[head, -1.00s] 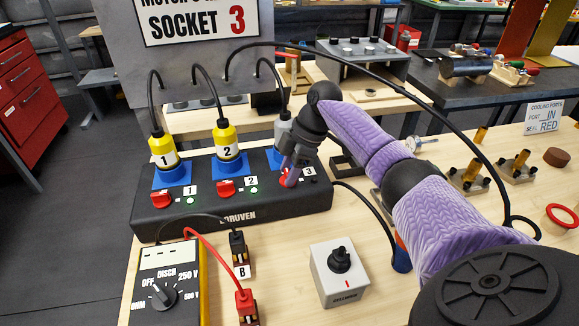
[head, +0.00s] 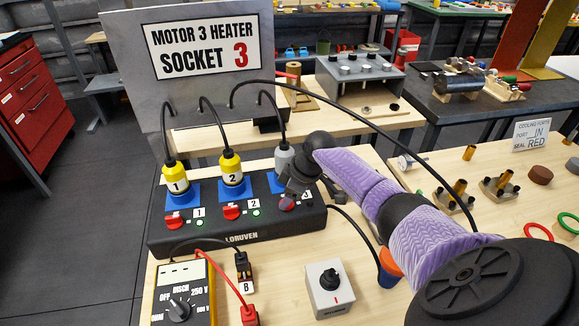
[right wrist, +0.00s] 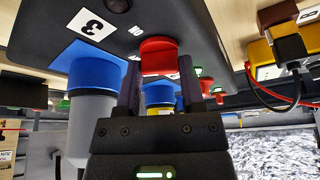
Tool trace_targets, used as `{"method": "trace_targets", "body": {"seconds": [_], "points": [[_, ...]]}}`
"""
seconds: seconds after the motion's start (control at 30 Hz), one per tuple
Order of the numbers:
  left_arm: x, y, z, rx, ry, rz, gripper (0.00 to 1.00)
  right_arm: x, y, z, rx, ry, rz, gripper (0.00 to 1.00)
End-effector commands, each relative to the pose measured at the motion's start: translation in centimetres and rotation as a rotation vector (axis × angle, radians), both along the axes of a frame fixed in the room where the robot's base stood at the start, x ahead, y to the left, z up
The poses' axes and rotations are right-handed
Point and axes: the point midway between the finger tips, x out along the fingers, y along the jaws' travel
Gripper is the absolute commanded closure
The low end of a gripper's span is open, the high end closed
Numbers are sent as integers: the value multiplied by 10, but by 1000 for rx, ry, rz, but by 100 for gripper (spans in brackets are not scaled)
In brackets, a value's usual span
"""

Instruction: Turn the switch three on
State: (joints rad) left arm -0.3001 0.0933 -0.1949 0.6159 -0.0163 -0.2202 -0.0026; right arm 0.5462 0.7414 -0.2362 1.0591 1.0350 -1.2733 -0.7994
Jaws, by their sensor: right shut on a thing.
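The black switch box (head: 270,228) carries three red rotary switches. Switch three (head: 287,203) is at its right end, mostly hidden behind my right gripper (head: 296,190) in the head view. In the right wrist view my right gripper (right wrist: 158,78) is shut on the red knob of switch three (right wrist: 158,55), one finger on each side. The "3" label (right wrist: 88,24) is beside it. A dark dome (right wrist: 118,5) beyond that label shows no light. Switches one (head: 174,222) and two (head: 231,212) have green lit lamps beside them. My left gripper is not in view.
Yellow plugs one (head: 176,178) and two (head: 231,168) and a grey plug (head: 284,158) stand in blue sockets behind the switches. A sign (head: 202,49) reads "MOTOR 3 HEATER SOCKET 3". A tester (head: 184,285) and a white knob box (head: 329,288) stand in front.

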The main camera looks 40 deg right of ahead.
Motion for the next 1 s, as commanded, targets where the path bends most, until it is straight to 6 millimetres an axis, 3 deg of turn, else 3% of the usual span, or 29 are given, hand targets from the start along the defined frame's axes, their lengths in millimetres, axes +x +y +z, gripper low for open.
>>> {"method": "trace_targets", "body": {"seconds": [0.03,0.1,0.5,1.0], "points": [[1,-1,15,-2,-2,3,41,0,1,8,3,-2,-40,100],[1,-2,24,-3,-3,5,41,0,1,8,3,-2,-108,100],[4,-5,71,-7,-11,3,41,0,3,6,2,-2,-486,100],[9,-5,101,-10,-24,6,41,1,4,3,1,-3,-899,100]]}}
